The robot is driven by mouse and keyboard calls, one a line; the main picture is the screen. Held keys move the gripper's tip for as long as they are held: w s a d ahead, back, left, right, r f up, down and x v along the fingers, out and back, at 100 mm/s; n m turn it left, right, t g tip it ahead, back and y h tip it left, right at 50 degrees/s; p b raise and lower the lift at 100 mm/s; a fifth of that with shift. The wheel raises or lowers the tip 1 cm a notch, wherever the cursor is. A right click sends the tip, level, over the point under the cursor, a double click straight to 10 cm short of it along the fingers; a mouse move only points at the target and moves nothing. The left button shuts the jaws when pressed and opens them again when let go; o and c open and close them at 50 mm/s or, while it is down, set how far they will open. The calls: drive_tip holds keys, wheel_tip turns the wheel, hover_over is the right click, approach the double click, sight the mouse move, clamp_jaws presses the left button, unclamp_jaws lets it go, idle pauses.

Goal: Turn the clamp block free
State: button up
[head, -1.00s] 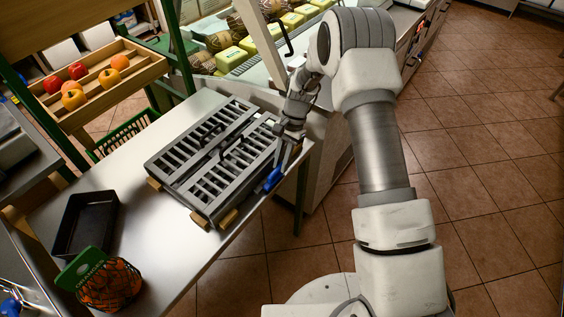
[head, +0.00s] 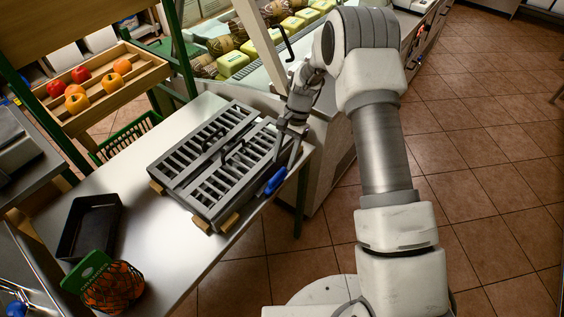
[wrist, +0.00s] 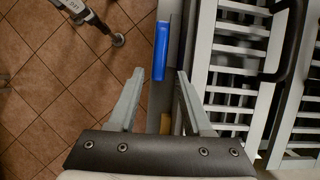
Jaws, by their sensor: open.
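The clamp block appears to be the blue piece (head: 275,180) at the near right edge of a grey slatted grate (head: 205,205) on the metal table. In the wrist view the blue block (wrist: 161,52) stands narrow and upright beside the slatted frame (wrist: 200,60). My gripper (head: 287,160) is just above and behind the block in the head view. In the wrist view my gripper (wrist: 160,73) is open and empty, one finger to each side of the block's line. I cannot tell whether the block reaches between the fingertips.
The grate has black handles (head: 208,155) and rests on wooden blocks (head: 230,222). A black tray (head: 90,228) and a netted bag of oranges (head: 112,287) sit on the table's left part. A fruit shelf (head: 100,90) and a glass-fronted counter stand behind. Tiled floor is free at the right.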

drive_tip(key=p+v, duration=0.6)
drive_tip(key=v, duration=0.8)
idle(0.4)
drive_tip(key=s+d+r+n+t, duration=0.15)
drive_tip(key=s+r, duration=0.25)
drive_tip(key=r, duration=0.4)
drive_tip(key=s+d+r+n+t+h, duration=0.1)
drive_tip(key=s+d+r+t, duration=0.1)
drive_tip(key=s+r, duration=0.35)
drive_tip(key=s+d+r+n+t, duration=0.1)
drive_tip(key=s+r, duration=0.1)
drive_tip(key=r, duration=0.8)
drive_tip(key=s+d+r+n+t, duration=0.1)
drive_tip(key=s+d+n+t, duration=0.1)
drive_tip(key=s, duration=0.7)
drive_tip(key=s+d+r+n+t+h, duration=0.1)
drive_tip(key=s+d+r+n+t, duration=0.1)
drive_tip(key=s, duration=0.8)
drive_tip(key=shift+d+r+t+h, duration=0.15)
drive_tip(key=shift+r+t+h, duration=0.1)
drive_tip(key=shift+t+h, duration=0.1)
